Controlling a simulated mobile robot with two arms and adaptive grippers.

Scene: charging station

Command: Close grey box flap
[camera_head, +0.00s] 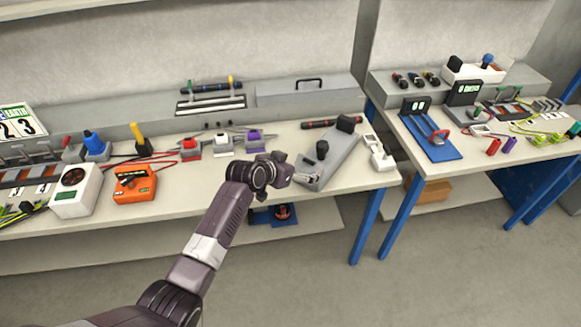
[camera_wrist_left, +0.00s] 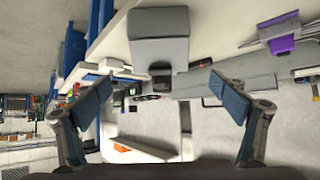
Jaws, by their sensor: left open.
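A long grey box (camera_head: 307,93) with a black handle on its front stands at the back of the bench; I cannot tell its flap's position. A sloped grey unit (camera_head: 333,157) with black knobs lies nearer the bench's front. A grey block with a black knob (camera_wrist_left: 160,36) fills the top middle of the left wrist view. My left gripper (camera_head: 312,179) is at the near end of the sloped unit, in front of the long box and apart from it. Its fingers (camera_wrist_left: 162,80) are spread and empty in the wrist view. My right gripper is not in view.
A white clip-like device (camera_head: 378,153) stands right of the sloped unit. Purple (camera_head: 254,140) and red (camera_head: 190,147) clamps, an orange meter (camera_head: 134,184) and a white meter (camera_head: 76,190) stand to the left. A dark red rod (camera_head: 331,123) lies before the long box.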

